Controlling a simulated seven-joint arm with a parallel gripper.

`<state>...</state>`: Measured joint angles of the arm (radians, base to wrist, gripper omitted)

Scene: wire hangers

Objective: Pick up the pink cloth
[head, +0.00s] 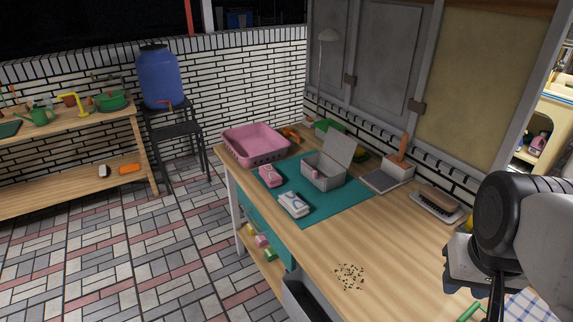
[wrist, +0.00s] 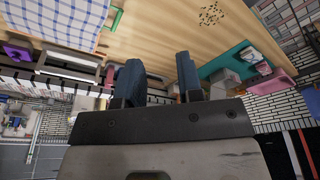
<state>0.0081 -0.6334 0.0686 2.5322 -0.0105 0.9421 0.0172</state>
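A small folded pink bundle with a pale top, which looks like the pink cloth (head: 270,176), lies on the teal mat (head: 322,208) on the workbench. It sits in front of a pink basket (head: 256,147) and beside a white folded bundle (head: 294,204). In the wrist view, a small pink patch that may be the cloth (wrist: 264,68) shows at the right. My gripper (wrist: 158,78) is open, with a clear gap between its dark fingers and nothing in it. In the head view it is at the right, partly hidden by my wrist, far from the cloth.
A grey box with a raised lid (head: 325,171) stands on the mat right of the cloth. A dustpan (head: 387,179) and a brush (head: 438,202) lie along the wall side. Dark crumbs (head: 349,276) are scattered on the bench. A blue checked cloth (wrist: 55,22) lies at the near end.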

